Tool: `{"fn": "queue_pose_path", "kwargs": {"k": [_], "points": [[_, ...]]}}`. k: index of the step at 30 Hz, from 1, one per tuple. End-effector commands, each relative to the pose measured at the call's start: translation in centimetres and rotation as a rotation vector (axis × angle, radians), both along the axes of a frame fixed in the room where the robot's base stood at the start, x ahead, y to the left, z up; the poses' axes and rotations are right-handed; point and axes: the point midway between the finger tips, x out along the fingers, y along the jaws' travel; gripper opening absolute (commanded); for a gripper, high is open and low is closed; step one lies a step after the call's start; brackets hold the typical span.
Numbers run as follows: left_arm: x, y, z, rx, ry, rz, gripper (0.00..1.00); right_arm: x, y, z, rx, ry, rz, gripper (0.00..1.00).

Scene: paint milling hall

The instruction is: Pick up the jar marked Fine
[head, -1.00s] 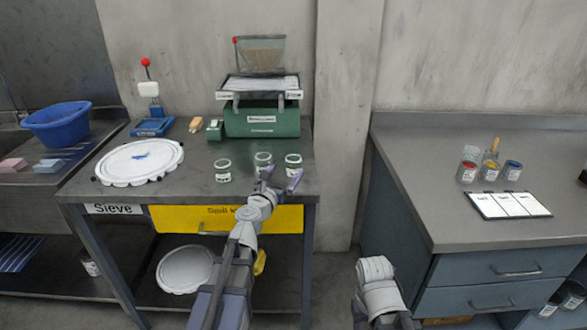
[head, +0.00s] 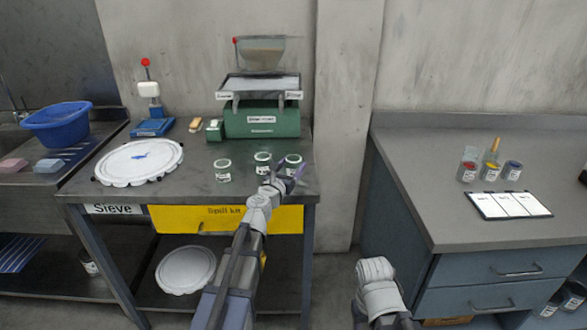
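Three small jars with dark green and white lids and pale labels stand in a row on the left bench: a left jar (head: 222,170), a middle jar (head: 263,162) and a right jar (head: 293,160). Their label print is too small to read, so I cannot tell which is marked Fine. My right gripper is out of view; only part of that arm shows at the bottom.
A green machine (head: 262,122) with a hopper stands behind the jars. A round white sieve lid (head: 140,162) lies to their left. A yellow spill kit drawer (head: 225,219) is below the bench top. The right bench (head: 425,185) holds paint jars and a white chart (head: 507,204).

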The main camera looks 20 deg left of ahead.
Motion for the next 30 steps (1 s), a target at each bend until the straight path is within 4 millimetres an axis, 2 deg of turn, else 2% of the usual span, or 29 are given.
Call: {"fn": "queue_pose_path", "kwargs": {"k": [2, 15, 23, 30], "points": [[0.0, 0.0, 0.0, 0.0, 0.0, 0.0, 0.62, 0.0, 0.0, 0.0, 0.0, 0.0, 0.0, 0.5], [0.0, 0.0, 0.0, 0.0, 0.0, 0.0, 0.13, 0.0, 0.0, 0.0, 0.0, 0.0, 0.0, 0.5], [0.0, 0.0, 0.1, 0.0, 0.0, 0.0, 0.13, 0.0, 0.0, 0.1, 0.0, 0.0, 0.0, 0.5], [0.0, 0.0, 1.5, 0.0, 0.0, 0.0, 0.13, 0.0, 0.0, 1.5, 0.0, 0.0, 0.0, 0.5]]}}
